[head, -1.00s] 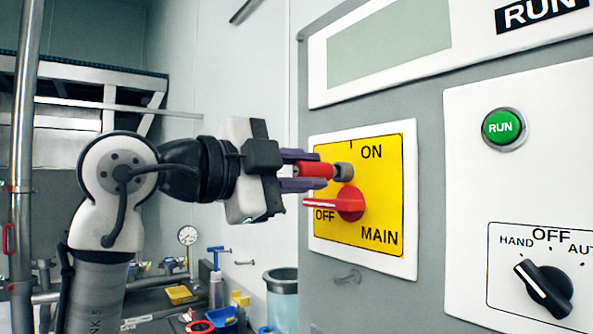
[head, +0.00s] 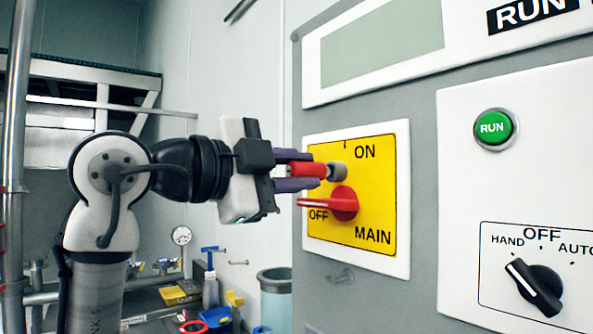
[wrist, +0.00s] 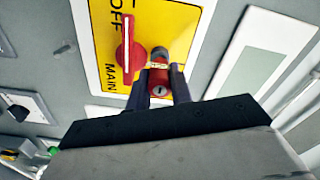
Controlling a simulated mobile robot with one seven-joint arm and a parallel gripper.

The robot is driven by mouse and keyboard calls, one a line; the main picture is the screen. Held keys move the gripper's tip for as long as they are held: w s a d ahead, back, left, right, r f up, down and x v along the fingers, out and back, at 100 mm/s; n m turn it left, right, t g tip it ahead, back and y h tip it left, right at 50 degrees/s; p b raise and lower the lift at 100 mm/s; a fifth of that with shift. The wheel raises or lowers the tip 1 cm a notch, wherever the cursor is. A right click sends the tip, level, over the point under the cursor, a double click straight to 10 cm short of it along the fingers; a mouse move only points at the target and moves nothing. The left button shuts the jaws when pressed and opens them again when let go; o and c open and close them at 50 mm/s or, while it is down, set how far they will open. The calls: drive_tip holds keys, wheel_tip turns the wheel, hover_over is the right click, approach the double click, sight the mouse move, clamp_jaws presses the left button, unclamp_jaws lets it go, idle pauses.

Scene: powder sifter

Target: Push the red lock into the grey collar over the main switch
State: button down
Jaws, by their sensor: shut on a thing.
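The red lock (head: 307,169) is a small red cylinder held level between the purple fingers of my gripper (head: 312,171). Its front end is at the grey collar (head: 338,171), lined up with it; I cannot tell whether it has entered. The collar stands out from the yellow plate just above the red main switch (head: 343,204), whose handle points left to OFF. In the wrist view, the lock (wrist: 160,84) shows its keyhole end between the fingers (wrist: 160,77). The collar (wrist: 159,54) is partly hidden beyond it, and the switch (wrist: 127,50) is to its left.
The yellow plate (head: 375,190) sits on the grey cabinet front. A green RUN button (head: 494,128) and a black selector knob (head: 536,288) are to the right. A bench with bottles and trays (head: 215,318) is below my arm. Left of the cabinet is open space.

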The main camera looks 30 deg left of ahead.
drive_tip(key=shift+x, duration=0.9)
idle(0.5)
drive_tip(key=c, duration=1.2)
unclamp_jaws()
drive_tip(key=shift+o, duration=0.2)
drive_tip(key=b+v, duration=0.4)
drive_tip(key=v, duration=0.9)
drive_tip(key=shift+s+a, duration=0.2)
drive_tip(key=shift+s, duration=0.15)
